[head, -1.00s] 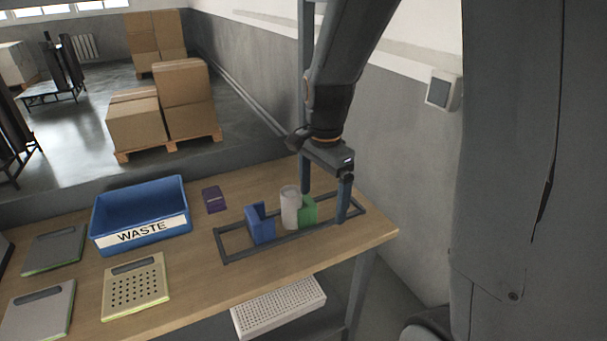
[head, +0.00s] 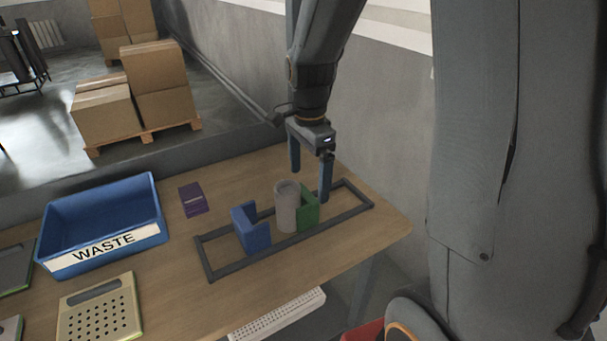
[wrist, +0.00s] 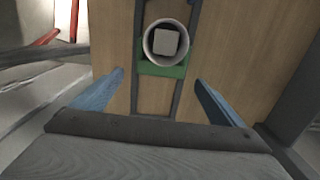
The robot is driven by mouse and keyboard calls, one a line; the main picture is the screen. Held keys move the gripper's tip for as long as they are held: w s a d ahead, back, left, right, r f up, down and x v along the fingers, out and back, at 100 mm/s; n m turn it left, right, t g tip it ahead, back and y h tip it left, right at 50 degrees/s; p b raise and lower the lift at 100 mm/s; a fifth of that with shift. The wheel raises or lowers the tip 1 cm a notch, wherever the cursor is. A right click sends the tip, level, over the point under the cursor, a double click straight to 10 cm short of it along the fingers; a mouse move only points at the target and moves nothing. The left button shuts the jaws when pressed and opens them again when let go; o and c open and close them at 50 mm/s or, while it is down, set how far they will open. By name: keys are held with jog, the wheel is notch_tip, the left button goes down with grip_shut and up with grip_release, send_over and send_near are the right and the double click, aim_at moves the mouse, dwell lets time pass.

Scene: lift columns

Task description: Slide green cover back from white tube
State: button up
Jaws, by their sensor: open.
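The white tube (head: 287,207) stands upright in the dark rail frame (head: 222,271) on the table. The green cover (head: 308,207) is at the tube's right side, close against it. In the wrist view the tube (wrist: 150,46) is seen from above with a pale block inside it. The green cover (wrist: 162,70) lies at its near edge there. A blue cover (head: 251,230) sits on the frame to the left of the tube, apart from it. My gripper (head: 310,182) is open and empty. Its blue fingers (wrist: 160,95) point down, spread wide to either side of the frame, just on the near side of the green cover.
A blue WASTE bin (head: 103,222) stands on the table's left, with a purple box (head: 193,199) to its right. A perforated yellowish tray (head: 100,308) is in front. A wall (head: 390,110) rises behind the table. Bare table (head: 330,262) lies before the frame.

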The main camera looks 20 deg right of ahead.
aim_at(307, 193)
jog(key=shift+a, duration=0.25)
jog(key=shift+s+f, duration=0.1)
jog(key=shift+f, duration=0.2)
jog(key=shift+f+p, duration=0.8)
jog(key=shift+f, duration=2.8)
jog(key=shift+d, duration=0.1)
jog(key=c, duration=1.2)
